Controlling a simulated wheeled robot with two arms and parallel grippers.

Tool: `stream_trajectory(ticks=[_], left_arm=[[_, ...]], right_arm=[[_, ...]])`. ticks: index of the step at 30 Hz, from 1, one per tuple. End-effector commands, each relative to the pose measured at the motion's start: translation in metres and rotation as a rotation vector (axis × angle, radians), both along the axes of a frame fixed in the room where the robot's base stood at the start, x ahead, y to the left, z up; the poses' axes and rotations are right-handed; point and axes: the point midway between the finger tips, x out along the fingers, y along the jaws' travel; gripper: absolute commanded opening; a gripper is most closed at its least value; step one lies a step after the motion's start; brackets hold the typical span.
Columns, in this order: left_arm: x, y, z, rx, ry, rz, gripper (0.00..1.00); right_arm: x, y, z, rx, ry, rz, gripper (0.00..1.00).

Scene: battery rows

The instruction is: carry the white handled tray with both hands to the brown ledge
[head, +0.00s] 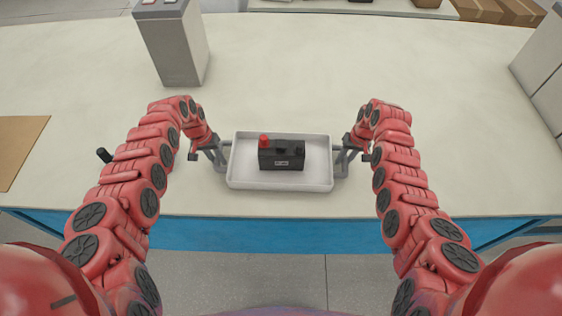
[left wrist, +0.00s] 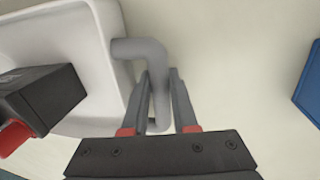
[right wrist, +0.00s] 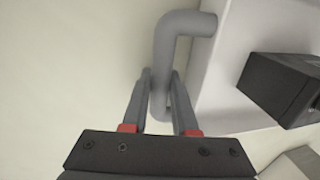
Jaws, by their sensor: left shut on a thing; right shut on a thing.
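The white tray (head: 240,180) is in the middle of the head view, with a grey handle on its left and right sides. A black battery with a red terminal (head: 282,156) lies in it. My left gripper (head: 221,150) is shut on the left handle (left wrist: 155,62). My right gripper (head: 344,150) is shut on the right handle (right wrist: 168,50). The tray looks level; I cannot tell whether it touches the table. The brown ledge (head: 18,145) is a flat patch at the left edge of the head view, left of the tray.
The pale table (head: 290,75) is mostly clear around the tray. A small black cylinder (head: 104,155) stands between my left arm and the brown ledge. A tall grey box (head: 175,45) stands behind, to the left. Grey blocks (head: 545,65) stand at the far right.

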Motion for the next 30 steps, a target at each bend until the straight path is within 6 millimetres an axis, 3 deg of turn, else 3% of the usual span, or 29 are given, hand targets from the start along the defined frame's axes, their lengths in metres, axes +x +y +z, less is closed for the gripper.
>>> stream_trajectory(ticks=[8, 24, 30], left_arm=[[0.0, 0.001, 0.004, 0.001, -0.001, 0.001, 0.0], [0.001, 0.001, 0.049, 0.002, -0.002, 0.001, 0.0], [0.001, 0.001, 0.052, 0.002, -0.002, 0.001, 0.0]], right_arm=[[0.0, -0.001, 0.004, -0.001, -0.001, -0.001, 0.0], [0.001, -0.001, 0.049, -0.001, -0.003, -0.002, 0.0], [0.001, -0.001, 0.052, -0.002, -0.003, -0.002, 0.0]])
